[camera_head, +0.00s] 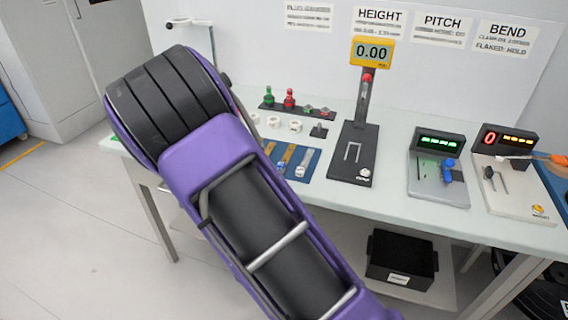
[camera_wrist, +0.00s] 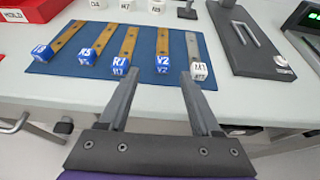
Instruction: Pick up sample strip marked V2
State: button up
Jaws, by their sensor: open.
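The strip marked V2 (camera_wrist: 163,42) is a brass-coloured strip with a blue end block lettered V2, lying on a blue mat (camera_wrist: 145,45) in the wrist view. My gripper (camera_wrist: 160,75) is open and empty. Its fingertips are on either side of the V2 block, apart from it in the picture; the height above the mat is unclear. The left finger is close to the R1 block (camera_wrist: 119,66), the right finger close to the white block (camera_wrist: 199,71) of a grey strip. In the head view my arm hides part of the mat (camera_head: 314,162) and the gripper; the labels there are unreadable.
More brass strips with blue blocks, including R3 (camera_wrist: 86,55), lie left of V2. The height gauge (camera_head: 352,155) stands right of the mat, with the pitch station (camera_head: 437,185) and bend station (camera_head: 515,190) beyond. A black bin (camera_head: 400,258) sits under the table.

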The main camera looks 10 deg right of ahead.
aim_at(281, 164)
jog(key=shift+b+x, duration=0.4)
jog(key=shift+x, duration=3.2)
jog(key=shift+s+d, duration=0.2)
jog(key=shift+c, duration=0.3)
grip_shut()
